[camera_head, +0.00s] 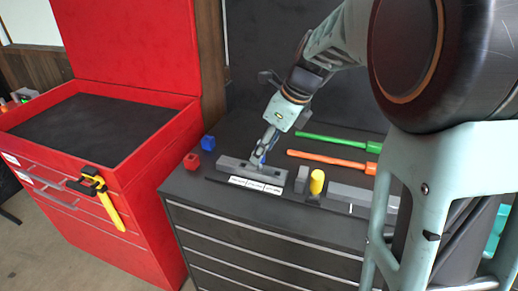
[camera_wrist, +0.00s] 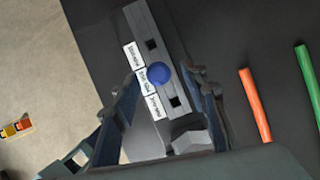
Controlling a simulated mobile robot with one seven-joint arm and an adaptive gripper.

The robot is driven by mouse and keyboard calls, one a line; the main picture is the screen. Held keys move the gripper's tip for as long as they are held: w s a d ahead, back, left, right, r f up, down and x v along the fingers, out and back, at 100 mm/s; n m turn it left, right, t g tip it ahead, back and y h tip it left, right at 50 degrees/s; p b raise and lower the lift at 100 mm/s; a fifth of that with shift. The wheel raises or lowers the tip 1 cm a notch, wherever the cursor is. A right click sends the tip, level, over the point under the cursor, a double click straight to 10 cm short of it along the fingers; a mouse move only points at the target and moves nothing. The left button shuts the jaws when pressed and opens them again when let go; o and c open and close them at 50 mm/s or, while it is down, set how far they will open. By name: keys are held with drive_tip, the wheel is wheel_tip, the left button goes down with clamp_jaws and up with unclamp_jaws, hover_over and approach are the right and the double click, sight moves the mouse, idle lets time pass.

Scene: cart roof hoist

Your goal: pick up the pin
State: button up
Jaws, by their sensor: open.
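A blue round-topped pin (camera_wrist: 157,75) stands in a grey block (camera_wrist: 143,22), between two dark square holes. In the head view the block (camera_head: 230,165) lies near the front edge of the dark cabinet top, and the pin is mostly hidden by my fingers. My gripper (camera_head: 261,158) points down over the block. In the wrist view its fingers (camera_wrist: 166,92) are spread, one on each side of the pin, with visible gaps. I cannot tell how high the fingertips are above the block.
White labels (camera_head: 255,185) lie along the block's front. Green (camera_head: 338,142) and orange (camera_head: 325,159) rods lie behind. A red cart (camera_head: 150,180) stands at left.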

drive_tip(key=shift+x, duration=1.6)
drive_tip(key=shift+c, duration=0.4)
clamp_jaws()
